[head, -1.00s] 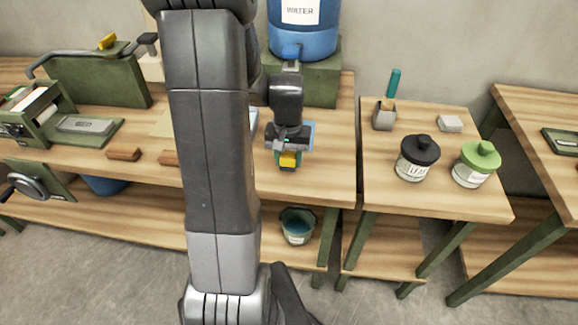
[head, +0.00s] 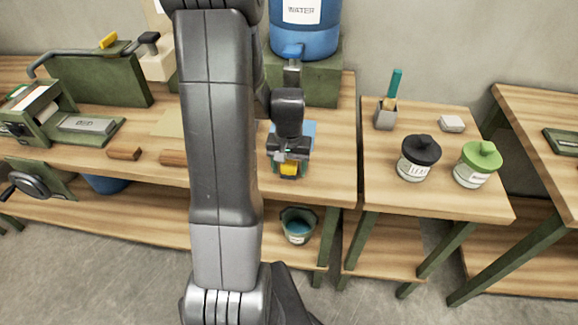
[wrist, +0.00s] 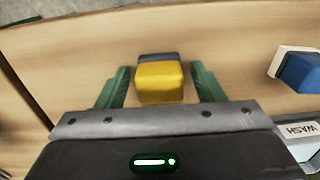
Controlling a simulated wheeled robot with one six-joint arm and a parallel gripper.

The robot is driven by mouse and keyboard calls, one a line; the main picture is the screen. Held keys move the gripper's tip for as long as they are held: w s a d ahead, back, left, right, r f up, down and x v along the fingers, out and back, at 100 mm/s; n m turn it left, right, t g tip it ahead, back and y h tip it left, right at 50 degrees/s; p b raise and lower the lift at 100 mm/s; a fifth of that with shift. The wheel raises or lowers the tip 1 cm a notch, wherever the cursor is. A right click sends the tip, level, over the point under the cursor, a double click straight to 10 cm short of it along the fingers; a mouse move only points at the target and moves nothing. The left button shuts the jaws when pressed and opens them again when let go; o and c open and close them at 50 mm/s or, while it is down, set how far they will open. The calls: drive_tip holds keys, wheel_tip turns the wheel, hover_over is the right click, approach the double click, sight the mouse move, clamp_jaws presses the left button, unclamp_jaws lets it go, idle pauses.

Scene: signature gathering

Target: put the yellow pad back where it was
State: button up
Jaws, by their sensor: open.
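The yellow pad (wrist: 160,82) has a dark grey-blue strip along its far edge in the wrist view. It lies between the two green fingers of my gripper (wrist: 161,85), with a gap visible on each side. My gripper is open around it. Whether the pad's underside rests fully on the wood is hidden.
A white-and-blue block (wrist: 297,68) and a tray labelled WASH (wrist: 298,130) are to the right in the wrist view. A blue water barrel (head: 305,30) stands behind. Brown blocks (head: 123,153) lie left along the front edge. A side table (head: 440,202) holds lidded jars (head: 419,158).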

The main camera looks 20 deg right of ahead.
sight(289, 164)
wheel_tip(289, 164, up, 12)
drive_tip(key=shift+r, duration=0.15)
idle(0.5)
wheel_tip(289, 164, down, 12)
drive_tip(key=shift+w+r, duration=0.15)
drive_tip(key=shift+r, duration=0.85)
